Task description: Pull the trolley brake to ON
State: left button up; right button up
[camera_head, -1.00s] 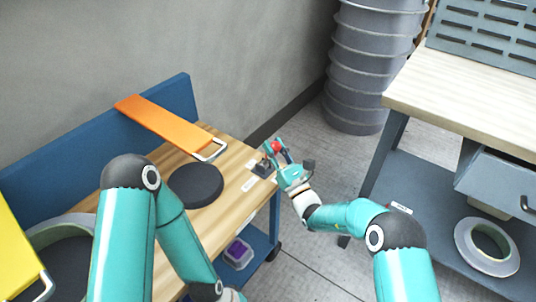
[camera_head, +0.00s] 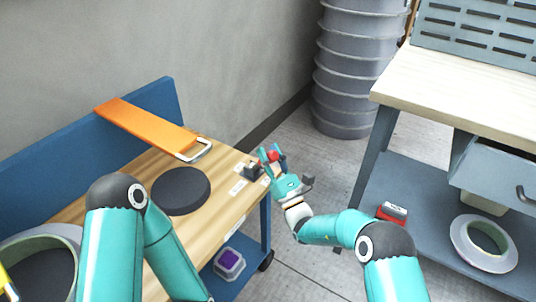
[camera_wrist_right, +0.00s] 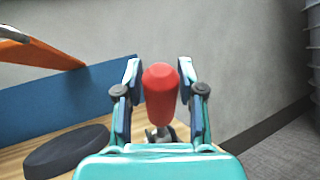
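The trolley is blue with a wooden top (camera_head: 225,197). Its brake is a dark lever unit (camera_head: 253,171) at the top's right corner, with a red knob (camera_head: 272,156) leaning toward my right arm. My right gripper (camera_head: 272,158) has its fingers on either side of the knob and appears closed on it. In the right wrist view the red knob (camera_wrist_right: 160,95) stands between the two fingers, with their inner faces at its sides. Small white labels (camera_head: 238,186) lie near the lever; their text is too small to read. My left gripper is out of view.
An orange clamp-like piece (camera_head: 150,125) and a dark disc (camera_head: 181,190) are on the trolley. A purple-topped box (camera_head: 229,262) is on its lower shelf. A bench (camera_head: 465,90) stands at right, with a tape roll (camera_head: 485,243) below. Grey floor lies between.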

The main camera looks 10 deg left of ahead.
jog(key=shift+o, duration=0.9)
jog(key=shift+a, duration=0.1)
jog(key=shift+s, duration=0.1)
jog(key=v, duration=1.2)
jog(key=shift+f, duration=0.2)
